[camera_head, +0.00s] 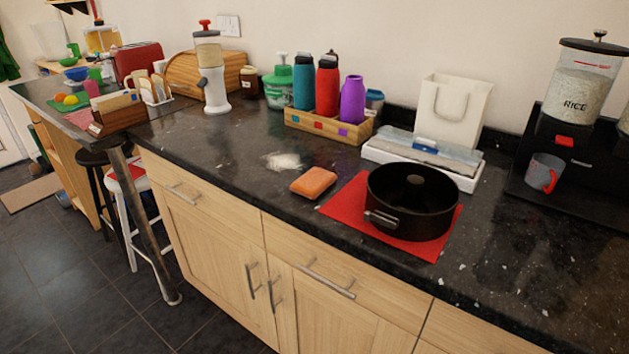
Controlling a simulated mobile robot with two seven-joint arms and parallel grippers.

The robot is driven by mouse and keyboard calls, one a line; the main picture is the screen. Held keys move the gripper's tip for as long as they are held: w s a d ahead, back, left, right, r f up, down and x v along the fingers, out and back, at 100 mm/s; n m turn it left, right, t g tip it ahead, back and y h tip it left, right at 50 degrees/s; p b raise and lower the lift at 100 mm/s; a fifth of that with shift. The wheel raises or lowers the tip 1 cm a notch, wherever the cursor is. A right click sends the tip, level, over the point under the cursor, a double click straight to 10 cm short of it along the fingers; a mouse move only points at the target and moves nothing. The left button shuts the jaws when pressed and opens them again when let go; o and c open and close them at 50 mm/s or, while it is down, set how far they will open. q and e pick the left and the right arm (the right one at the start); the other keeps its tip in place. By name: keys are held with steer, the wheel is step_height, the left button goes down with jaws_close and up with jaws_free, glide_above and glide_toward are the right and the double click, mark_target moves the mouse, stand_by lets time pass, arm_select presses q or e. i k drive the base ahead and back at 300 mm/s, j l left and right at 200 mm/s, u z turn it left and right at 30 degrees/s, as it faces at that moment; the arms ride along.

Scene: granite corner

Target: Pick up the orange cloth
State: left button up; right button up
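An orange folded cloth (313,182), a small block-like pad, lies on the dark granite counter near its front edge. It lies just left of a red mat (343,205), apart from the black pot on it. A patch of white powder or crumbs (284,161) is on the counter behind and left of the cloth. Neither of my grippers shows in the head view.
A black pot (412,200) stands on the red mat. A blender-like dispenser (211,75) stands back left. The counter left of the cloth is clear.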

mark_target(313, 183)
steer(key=i+j, duration=0.15)
steer(key=j, duration=0.15)
steer(key=i+j, duration=0.15)
steer(key=j, duration=0.2)
steer(key=i+j, duration=0.1)
steer(key=j, duration=0.2)
steer(key=i+j+z, duration=0.1)
steer(key=j, duration=0.15)
steer(key=i+j+z, duration=0.1)
steer(key=j, duration=0.2)
steer(key=i+j+z, duration=0.1)
steer(key=j, duration=0.2)
